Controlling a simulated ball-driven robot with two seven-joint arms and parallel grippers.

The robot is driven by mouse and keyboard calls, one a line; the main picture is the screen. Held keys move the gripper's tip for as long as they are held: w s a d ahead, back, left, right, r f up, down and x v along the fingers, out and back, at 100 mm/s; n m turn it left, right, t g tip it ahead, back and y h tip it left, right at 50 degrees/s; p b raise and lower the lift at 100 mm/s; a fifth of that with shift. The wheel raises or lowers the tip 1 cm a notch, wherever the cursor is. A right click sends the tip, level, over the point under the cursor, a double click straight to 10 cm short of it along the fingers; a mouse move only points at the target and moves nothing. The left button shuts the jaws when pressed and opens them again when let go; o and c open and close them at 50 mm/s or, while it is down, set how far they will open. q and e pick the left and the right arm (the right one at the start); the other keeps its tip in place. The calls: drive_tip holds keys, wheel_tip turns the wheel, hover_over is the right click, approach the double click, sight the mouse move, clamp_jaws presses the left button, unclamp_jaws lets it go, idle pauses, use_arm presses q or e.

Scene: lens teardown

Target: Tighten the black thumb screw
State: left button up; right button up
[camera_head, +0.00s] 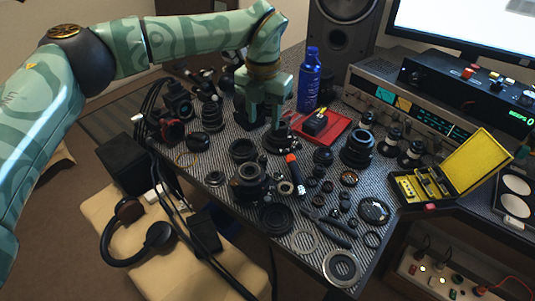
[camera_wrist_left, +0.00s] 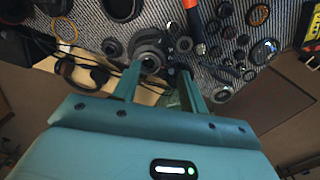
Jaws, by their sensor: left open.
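My left gripper (camera_head: 263,122) points down over the back middle of the patterned mat, its two fingers apart. It also shows in the left wrist view (camera_wrist_left: 157,72), with a dark round lens part (camera_wrist_left: 150,64) seen between and beyond the fingertips. A black lens assembly (camera_head: 281,141) stands right by the fingertips in the head view; whether they touch it is unclear. Small dark knobs (camera_wrist_left: 184,44) show close to the right finger in the wrist view. I cannot tell which small black part is the thumb screw; it may be partly hidden by the fingers. My right gripper is out of view.
A blue bottle (camera_head: 308,82) and a red tray (camera_head: 332,136) stand just right of the gripper. A black-and-orange tool (camera_head: 293,168), a large lens (camera_head: 358,148) and many rings crowd the mat. An open yellow case (camera_head: 462,170) is at right.

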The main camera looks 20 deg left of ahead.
sight(263, 158)
use_arm(q)
drive_tip(key=f+b, duration=0.1)
drive_tip(key=f, duration=0.3)
drive_tip(key=f+b, duration=0.1)
drive_tip(key=f, duration=0.3)
drive_tip(key=f+b, duration=0.1)
drive_tip(key=f, duration=0.3)
drive_tip(key=shift+a+f+b, duration=0.2)
drive_tip(key=shift+a+b, duration=0.05)
drive_tip(key=shift+b, duration=0.1)
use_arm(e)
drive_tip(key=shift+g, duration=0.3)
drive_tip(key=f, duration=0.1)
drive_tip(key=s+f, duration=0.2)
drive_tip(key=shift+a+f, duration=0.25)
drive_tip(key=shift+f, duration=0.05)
use_arm(q)
clamp_jaws()
